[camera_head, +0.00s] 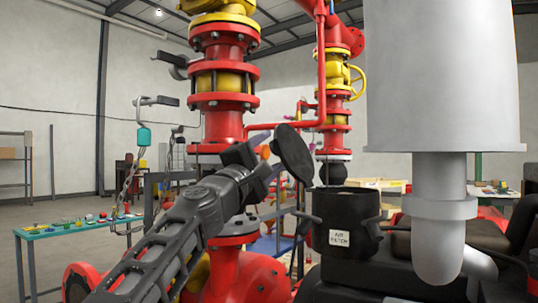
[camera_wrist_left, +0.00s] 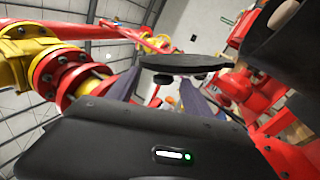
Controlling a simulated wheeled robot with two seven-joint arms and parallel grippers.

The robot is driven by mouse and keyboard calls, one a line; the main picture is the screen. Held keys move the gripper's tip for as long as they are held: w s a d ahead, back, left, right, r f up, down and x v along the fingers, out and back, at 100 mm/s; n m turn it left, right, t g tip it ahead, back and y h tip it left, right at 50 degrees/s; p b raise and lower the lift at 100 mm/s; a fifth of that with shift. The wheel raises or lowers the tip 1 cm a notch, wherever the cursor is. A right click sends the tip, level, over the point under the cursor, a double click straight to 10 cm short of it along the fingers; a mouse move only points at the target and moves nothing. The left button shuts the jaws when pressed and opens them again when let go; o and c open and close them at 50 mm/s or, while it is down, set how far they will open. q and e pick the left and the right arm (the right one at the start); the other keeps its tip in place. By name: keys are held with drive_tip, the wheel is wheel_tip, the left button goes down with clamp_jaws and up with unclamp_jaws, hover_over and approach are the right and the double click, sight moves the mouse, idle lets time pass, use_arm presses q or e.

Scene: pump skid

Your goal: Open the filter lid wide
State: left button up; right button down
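The filter lid (camera_head: 295,153) is a dark round disc, steeply tilted up and standing off the filter's mouth to the upper left. The black air filter housing (camera_head: 346,205) has a white "AIR FILTER" label, and its top looks uncovered. My left gripper (camera_head: 272,153) is beside the lid's left face, its two purplish fingers apart. In the left wrist view the lid (camera_wrist_left: 183,62) lies across the space beyond the fingertips (camera_wrist_left: 160,80), with a small knob (camera_wrist_left: 168,79) beneath it. Whether the fingers touch the lid is unclear. My right gripper is not in view.
A large grey cylinder with a pipe (camera_head: 443,70) hangs right of the filter. Red and yellow flanged piping (camera_head: 222,85) stands behind my left arm. A green-topped bench (camera_head: 75,226) with small items is at left. Open floor lies beyond.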

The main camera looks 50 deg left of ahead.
use_arm(q)
drive_tip(key=b+v, duration=0.2)
drive_tip(key=v, duration=0.6)
drive_tip(key=shift+d, duration=0.45)
idle(0.4)
